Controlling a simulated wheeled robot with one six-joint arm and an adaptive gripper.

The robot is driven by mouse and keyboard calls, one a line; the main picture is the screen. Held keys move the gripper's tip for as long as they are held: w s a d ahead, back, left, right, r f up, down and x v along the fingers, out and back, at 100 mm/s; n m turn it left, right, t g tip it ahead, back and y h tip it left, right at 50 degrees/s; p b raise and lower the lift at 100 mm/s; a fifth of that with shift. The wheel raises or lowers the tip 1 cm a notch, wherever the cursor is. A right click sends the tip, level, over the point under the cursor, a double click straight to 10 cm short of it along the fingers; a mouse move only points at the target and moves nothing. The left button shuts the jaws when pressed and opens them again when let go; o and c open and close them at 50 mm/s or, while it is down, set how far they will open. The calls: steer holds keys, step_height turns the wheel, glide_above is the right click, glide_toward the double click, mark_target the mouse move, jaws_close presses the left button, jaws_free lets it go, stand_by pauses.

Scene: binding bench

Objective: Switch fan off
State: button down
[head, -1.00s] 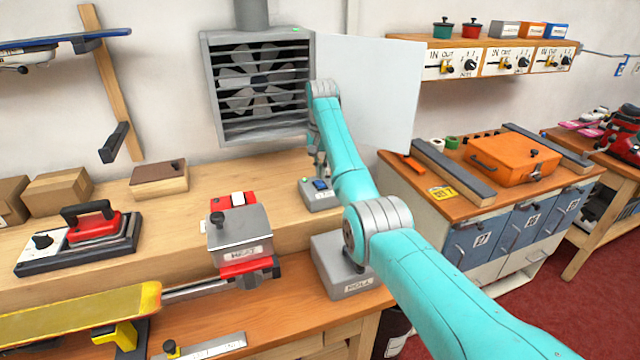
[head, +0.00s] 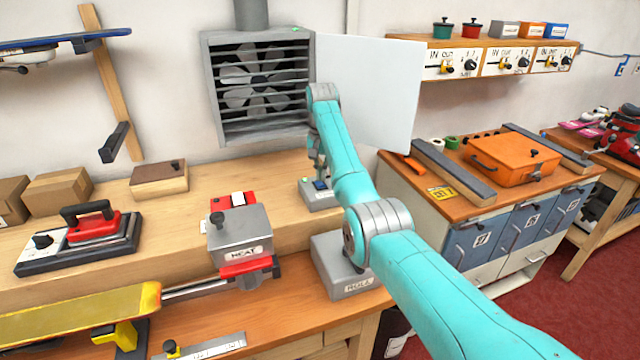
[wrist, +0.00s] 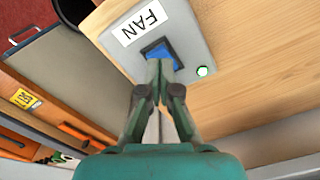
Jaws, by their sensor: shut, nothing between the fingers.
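The fan (head: 252,88) sits behind dark slats in a grey wall housing. Its switch box (head: 318,199) stands on the wooden bench below and to the right. In the wrist view the grey box (wrist: 196,38) carries a label reading FAN (wrist: 139,22), a blue rocker (wrist: 153,49) and a small whitish lit lamp (wrist: 202,71). My gripper (wrist: 160,66) is shut and empty, its fingertips over the lower part of the rocker, hiding some of it. I cannot tell whether they press it. In the head view my gripper (head: 319,178) is just above the box, partly hidden by my arm.
A grey ROLL box (head: 345,268) stands in front of the switch box. A HEAT unit (head: 240,240) is to the left. A white panel (head: 370,90) stands behind my arm. An orange case (head: 513,160) lies on the right cabinet. The bench left of the switch is fairly clear.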

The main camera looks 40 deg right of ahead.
mark_target(321, 185)
steer(key=shift+f, duration=1.2)
stand_by(0.7)
steer(key=shift+r, duration=0.15)
steer(key=shift+r, duration=3.35)
